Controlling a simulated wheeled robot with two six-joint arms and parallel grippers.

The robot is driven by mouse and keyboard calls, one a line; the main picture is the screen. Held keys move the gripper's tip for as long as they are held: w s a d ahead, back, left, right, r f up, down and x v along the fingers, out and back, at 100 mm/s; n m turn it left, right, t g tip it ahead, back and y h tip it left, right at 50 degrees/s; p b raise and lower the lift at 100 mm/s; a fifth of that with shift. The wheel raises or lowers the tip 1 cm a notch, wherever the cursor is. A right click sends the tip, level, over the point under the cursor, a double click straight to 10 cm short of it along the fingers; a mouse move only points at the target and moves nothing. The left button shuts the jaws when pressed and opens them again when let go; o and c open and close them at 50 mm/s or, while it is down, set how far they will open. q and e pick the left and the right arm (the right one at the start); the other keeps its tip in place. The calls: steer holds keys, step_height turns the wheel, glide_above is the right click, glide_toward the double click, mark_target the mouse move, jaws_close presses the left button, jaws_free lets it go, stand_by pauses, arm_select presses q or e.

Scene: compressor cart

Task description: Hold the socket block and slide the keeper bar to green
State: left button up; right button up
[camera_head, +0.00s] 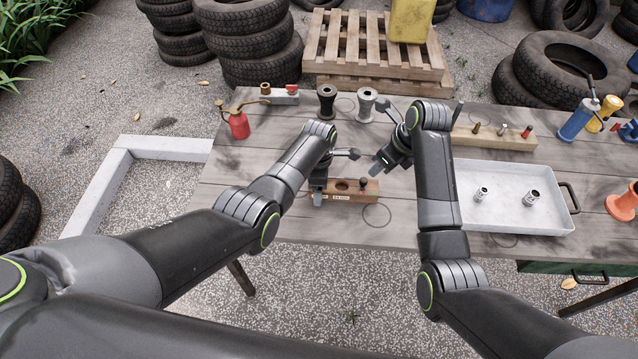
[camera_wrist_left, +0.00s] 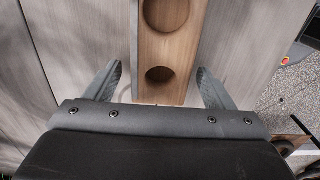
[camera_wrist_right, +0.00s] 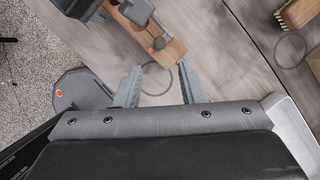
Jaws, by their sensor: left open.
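The socket block (camera_head: 346,191) is a long wooden block with round holes, lying near the table's front edge. In the left wrist view the block (camera_wrist_left: 164,50) lies between the open fingers of my left gripper (camera_wrist_left: 160,72), with a gap on each side. In the head view my left gripper (camera_head: 318,188) is at the block's left end. A dark knob (camera_head: 364,184) stands at its right end; it also shows in the right wrist view (camera_wrist_right: 159,43), beside a small red mark. My right gripper (camera_wrist_right: 158,76) is open and empty, off that end.
A white tray (camera_head: 507,219) with two metal sockets stands to the right. A wooden rack (camera_head: 490,138) with several pegs lies behind it. A red oil can (camera_head: 238,122) and two spools stand at the back left. A thin ring (camera_head: 377,215) lies beside the block.

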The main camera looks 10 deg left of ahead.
arm_select(q)
steer(key=shift+f, duration=0.1)
